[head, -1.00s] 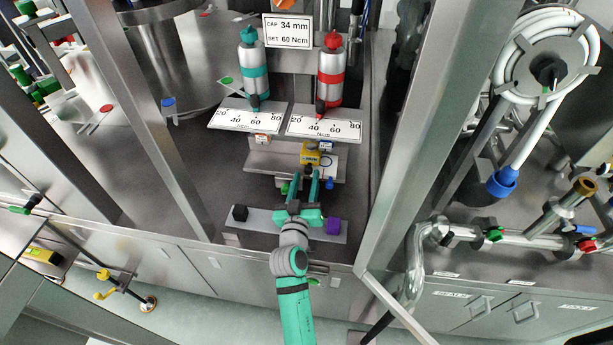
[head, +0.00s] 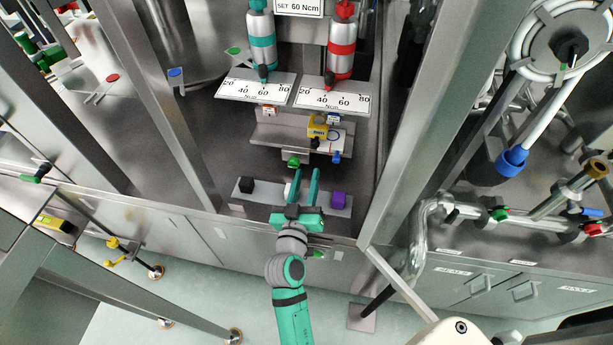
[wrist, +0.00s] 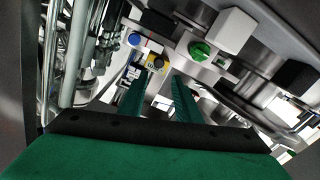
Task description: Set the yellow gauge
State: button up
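The yellow gauge (head: 317,127) is a small yellow block with a dark part at its front, on the small metal shelf below the two dial plates. In the wrist view the yellow gauge (wrist: 155,62) shows beyond my fingertips. My gripper (head: 307,171) points toward the shelf from the front, its two green fingers apart, with nothing visible between them. It is short of the gauge and not touching it. In the wrist view my gripper (wrist: 157,78) also shows the fingers spread. The gauge's reading is too small to tell.
A front bar holds a black block (head: 247,185) and a purple block (head: 338,200) beside my fingers. Metal posts stand on both sides. Teal (head: 262,45) and red (head: 342,45) cylinders stand behind.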

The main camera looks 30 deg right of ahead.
aim_at(318, 131)
jog(key=shift+w+a, duration=0.15)
jog(key=shift+w, duration=0.15)
jog(key=c, duration=0.5)
jog(key=w+a+n, duration=0.1)
jog(key=w+n+g, duration=0.1)
jog(key=n, duration=0.1)
jog(key=w+a+r+n, duration=0.1)
jog(key=w, duration=0.1)
jog(key=shift+a+n+g+h, duration=0.3)
jog(key=shift+a+n, duration=0.05)
jog(key=shift+n, duration=0.05)
grip_shut()
jog(key=w+a+r+n+g+h, duration=0.1)
jog(key=w+a+r+n+g, duration=0.1)
jog(key=a+n, duration=0.1)
jog(key=x, duration=0.9)
jog(key=shift+w+d+r, duration=0.1)
jog(key=shift+d, duration=0.05)
jog(key=shift+s+d+f, duration=0.2)
jog(key=shift+s+d, duration=0.2)
jog(key=shift+d, duration=0.05)
jog(key=shift+s+d+f, duration=0.25)
jog(key=shift+s+d, duration=0.15)
jog(key=shift+s+d+f, duration=0.25)
jog(key=shift+s+d, duration=0.3)
